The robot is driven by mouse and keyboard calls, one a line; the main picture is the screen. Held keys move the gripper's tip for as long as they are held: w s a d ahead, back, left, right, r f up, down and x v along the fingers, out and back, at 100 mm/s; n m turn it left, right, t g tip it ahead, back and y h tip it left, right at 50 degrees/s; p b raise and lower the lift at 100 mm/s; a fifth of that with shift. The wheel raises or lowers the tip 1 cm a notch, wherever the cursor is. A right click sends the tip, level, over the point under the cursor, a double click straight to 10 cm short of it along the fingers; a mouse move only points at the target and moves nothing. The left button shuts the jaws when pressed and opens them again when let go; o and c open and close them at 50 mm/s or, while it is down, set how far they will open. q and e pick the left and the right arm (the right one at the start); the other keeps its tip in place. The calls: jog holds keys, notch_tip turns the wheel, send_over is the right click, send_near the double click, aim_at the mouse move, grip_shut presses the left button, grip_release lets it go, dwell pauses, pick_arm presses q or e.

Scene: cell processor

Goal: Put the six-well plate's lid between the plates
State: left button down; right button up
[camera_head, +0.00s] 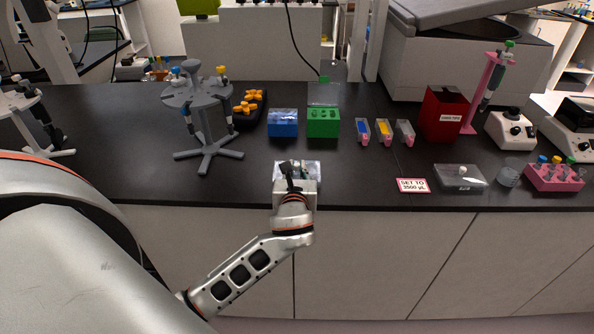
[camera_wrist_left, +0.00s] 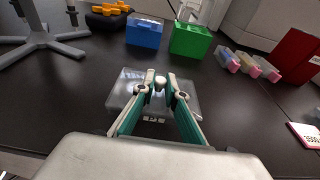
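A clear six-well plate with a transparent lid (camera_wrist_left: 187,103) sits on the dark bench near its front edge. In the head view this plate (camera_head: 313,167) is partly covered by my left gripper (camera_head: 290,168). In the left wrist view the fingertips of the left gripper (camera_wrist_left: 161,80) stand close on either side of the lid's small pale knob (camera_wrist_left: 160,84). Whether they press on it cannot be told. A second clear plate with a knobbed lid (camera_head: 460,178) lies farther right on the bench. My right gripper is not in view.
A "set to 3500 µL" sign (camera_head: 412,185) lies between the plates, with bare bench left of it. Behind are a blue box (camera_head: 283,123), a green box (camera_head: 323,122), a pipette carousel (camera_head: 204,105) and a red bin (camera_head: 442,115). A pink tube rack (camera_head: 553,178) is far right.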

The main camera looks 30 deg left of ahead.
pick_arm(q)
jog(key=shift+r+p, duration=0.35)
dwell(0.4)
jog(key=shift+r, duration=1)
